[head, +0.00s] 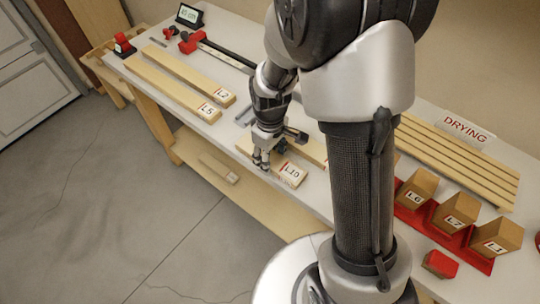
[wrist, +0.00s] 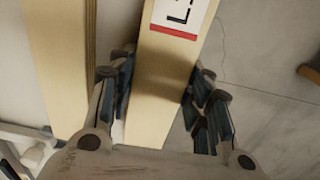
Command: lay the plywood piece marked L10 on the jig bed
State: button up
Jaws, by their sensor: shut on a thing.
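The plywood piece marked L10 (head: 291,174) is a pale board at the bench's front edge, its label facing up. My gripper (head: 262,160) is on its left part, away from the label. In the wrist view, my gripper's (wrist: 163,85) fingers are on both sides of the piece (wrist: 160,100), shut on it, with part of the label showing at the top. I cannot tell whether the piece touches the bench. Grey metal rails (head: 243,116) lie behind the gripper, partly hidden by my arm; I cannot tell whether they belong to the jig bed.
Boards marked L5 (head: 170,88) and L2 (head: 190,76) lie at the left. A long dark bar with red fittings (head: 226,56) lies behind them. At right are a slatted drying rack (head: 460,165), blocks L6 (head: 415,190), L7 and L1 in red holders, and a red block (head: 440,264).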

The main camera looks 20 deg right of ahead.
jog(key=shift+f, duration=0.15)
jog(key=o, duration=1.2)
